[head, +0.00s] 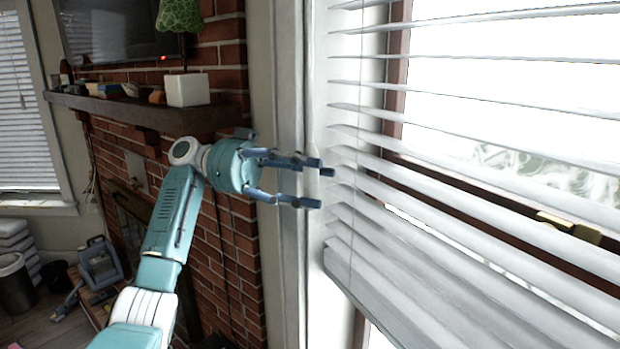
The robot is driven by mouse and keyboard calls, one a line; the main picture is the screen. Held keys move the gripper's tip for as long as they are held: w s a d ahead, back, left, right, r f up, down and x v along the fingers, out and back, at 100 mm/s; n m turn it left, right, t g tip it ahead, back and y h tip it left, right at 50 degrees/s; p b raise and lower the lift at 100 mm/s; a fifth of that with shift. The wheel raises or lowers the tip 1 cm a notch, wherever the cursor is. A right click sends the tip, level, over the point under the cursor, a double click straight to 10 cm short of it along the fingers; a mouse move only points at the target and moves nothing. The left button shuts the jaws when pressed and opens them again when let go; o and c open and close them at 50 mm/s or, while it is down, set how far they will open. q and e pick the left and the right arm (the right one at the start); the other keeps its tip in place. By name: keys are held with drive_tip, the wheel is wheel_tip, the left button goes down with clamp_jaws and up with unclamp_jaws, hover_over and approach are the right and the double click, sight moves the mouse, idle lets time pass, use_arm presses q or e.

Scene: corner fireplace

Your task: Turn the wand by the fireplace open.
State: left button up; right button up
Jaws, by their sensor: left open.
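White window blinds (430,215) fill the right side, their slats tilted with bright gaps between the upper ones. A thin vertical line (358,110) hangs near their left edge; I cannot tell whether it is the wand or a cord. My left gripper (322,188) is open, its dark blue fingers pointing right at the left edge of the blinds. Nothing shows clearly between the fingers, and I cannot tell whether they touch the slats. The brick fireplace (228,265) stands behind my left arm. My right gripper is not in view.
A mantel shelf (150,113) carries a white planter (187,90) and small objects, below a dark screen (118,30). Another window with blinds (25,130) is at far left. A bin (14,285) stands on the floor below it. A pale window frame (290,270) borders the near blinds.

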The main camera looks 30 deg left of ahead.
use_arm(q)
drive_tip(key=s+a, duration=0.1)
drive_tip(key=a, duration=0.6)
drive_tip(key=shift+a, duration=0.15)
drive_tip(key=shift+s+f, duration=0.1)
idle(0.3)
